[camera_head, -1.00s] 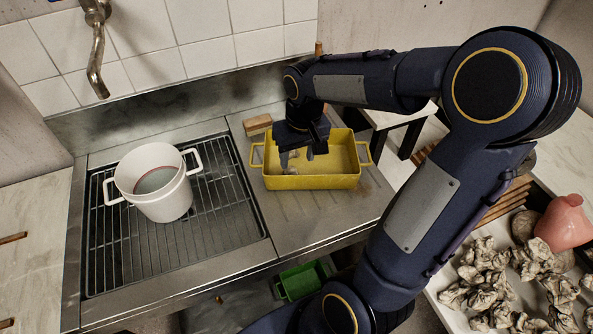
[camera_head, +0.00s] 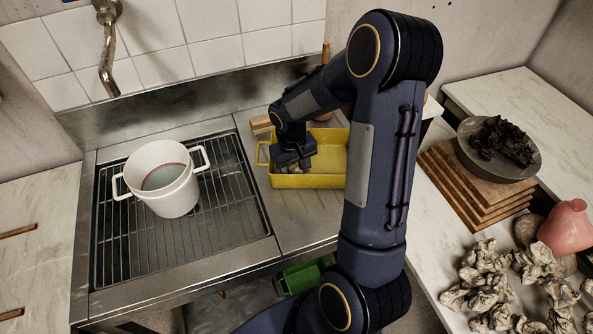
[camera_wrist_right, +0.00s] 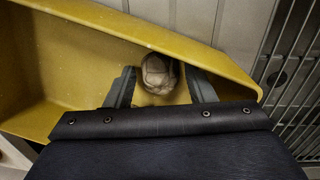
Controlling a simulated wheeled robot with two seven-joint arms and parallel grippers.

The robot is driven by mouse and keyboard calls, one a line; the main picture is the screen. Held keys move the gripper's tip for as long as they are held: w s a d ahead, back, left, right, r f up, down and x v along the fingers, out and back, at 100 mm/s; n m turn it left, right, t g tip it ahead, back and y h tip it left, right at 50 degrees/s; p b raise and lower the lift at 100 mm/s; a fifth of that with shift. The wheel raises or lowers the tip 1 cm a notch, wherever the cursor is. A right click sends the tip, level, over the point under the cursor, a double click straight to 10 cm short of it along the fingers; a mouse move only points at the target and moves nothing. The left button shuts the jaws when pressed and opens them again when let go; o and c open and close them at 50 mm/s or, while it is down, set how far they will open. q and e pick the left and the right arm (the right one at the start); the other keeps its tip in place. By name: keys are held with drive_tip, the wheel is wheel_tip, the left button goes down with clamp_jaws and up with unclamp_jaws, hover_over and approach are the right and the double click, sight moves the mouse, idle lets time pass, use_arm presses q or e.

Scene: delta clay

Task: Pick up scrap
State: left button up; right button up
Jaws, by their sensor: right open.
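A lump of grey-beige clay scrap (camera_wrist_right: 158,74) lies in the corner of the yellow tray (camera_wrist_right: 60,75) in the right wrist view. My right gripper (camera_wrist_right: 160,88) is open, with one finger on each side of the lump. In the head view the right gripper (camera_head: 293,163) reaches down into the left end of the yellow tray (camera_head: 310,181). Its fingertips and the scrap are mostly hidden there by the gripper body. My left gripper does not show.
A white two-handled pot (camera_head: 165,182) stands on the sink's wire rack (camera_head: 215,230) at left. A green container (camera_head: 302,277) sits below the counter. At right are crumpled clay-like pieces (camera_head: 485,275), a pink vessel (camera_head: 566,230) and a grey bowl (camera_head: 470,160) on stacked boards.

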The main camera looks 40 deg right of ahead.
drive_tip(key=c, duration=0.8)
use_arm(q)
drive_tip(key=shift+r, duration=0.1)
use_arm(e)
drive_tip(key=shift+r, duration=0.15)
